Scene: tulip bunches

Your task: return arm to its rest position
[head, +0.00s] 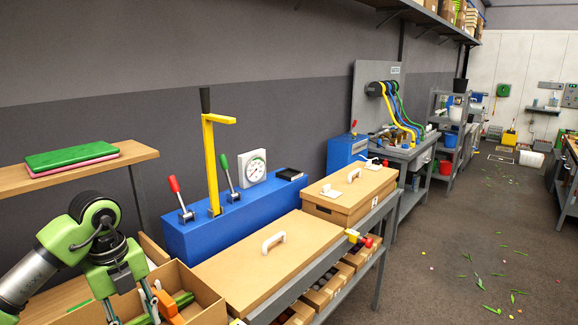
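My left arm, green and grey, comes in from the left. Its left gripper (132,312) points down over an open cardboard box (208,312) at the bottom left. Its fingers stand apart, with the tips at or below the picture's bottom edge. Green stems (180,302) lie in the box close to the fingers. An orange piece (168,308) shows beside the right finger; I cannot tell whether it belongs to the gripper. I see nothing clearly held. My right arm and gripper are not in view.
A blue unit (190,240) with a yellow post, levers and a gauge (252,167) stands along the wall. Lidded boxes (270,256) fill the bench beside it. A wooden shelf (90,166) is above the arm. The floor at right is open, with scattered green pieces (490,309).

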